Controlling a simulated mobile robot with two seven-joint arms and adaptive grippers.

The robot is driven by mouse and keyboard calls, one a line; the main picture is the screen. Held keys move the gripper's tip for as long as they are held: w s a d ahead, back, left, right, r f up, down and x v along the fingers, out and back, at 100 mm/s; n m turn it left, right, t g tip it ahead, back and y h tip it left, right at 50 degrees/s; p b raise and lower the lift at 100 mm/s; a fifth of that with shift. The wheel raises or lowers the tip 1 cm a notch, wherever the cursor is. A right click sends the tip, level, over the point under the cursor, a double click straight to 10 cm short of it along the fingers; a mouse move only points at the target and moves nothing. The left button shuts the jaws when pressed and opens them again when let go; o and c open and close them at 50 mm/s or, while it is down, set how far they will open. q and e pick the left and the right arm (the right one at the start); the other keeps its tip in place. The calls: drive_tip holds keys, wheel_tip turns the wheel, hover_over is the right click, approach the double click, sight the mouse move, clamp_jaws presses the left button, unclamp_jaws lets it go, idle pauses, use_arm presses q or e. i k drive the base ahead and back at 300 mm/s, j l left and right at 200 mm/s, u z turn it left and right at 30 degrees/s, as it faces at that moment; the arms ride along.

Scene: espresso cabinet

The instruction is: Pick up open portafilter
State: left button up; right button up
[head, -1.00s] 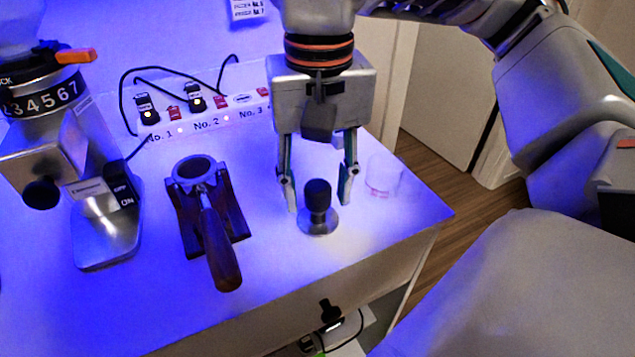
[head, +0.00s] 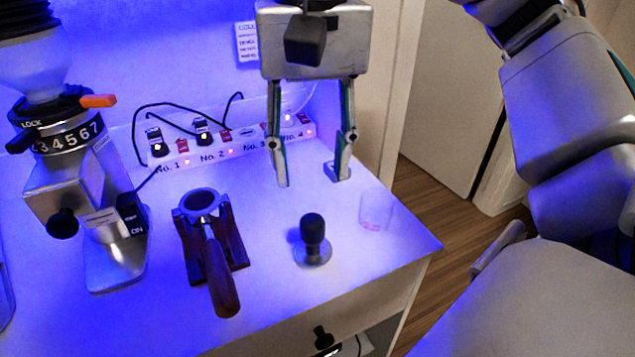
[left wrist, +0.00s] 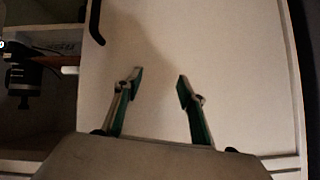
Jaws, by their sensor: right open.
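The open portafilter (head: 219,262) rests in a dark wooden stand (head: 238,238) on the counter, its round basket at the back and its wooden handle pointing to the front. My right gripper (head: 311,183) is open and empty, above the counter behind the tamper and to the right of the portafilter. My left gripper (left wrist: 157,75) shows only in the left wrist view. It is open with nothing between its fingers, in front of a pale panel. The portafilter does not show in that view.
A tamper (head: 313,238) with a black handle stands right of the portafilter, and a clear cup (head: 376,211) stands farther right. A grinder (head: 80,175) stands at the left. A power strip (head: 232,146) with cables runs along the back. A drawer knob (head: 323,337) sticks out below the counter edge.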

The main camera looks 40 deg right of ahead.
sight(200, 208)
drive_tip(key=k, duration=1)
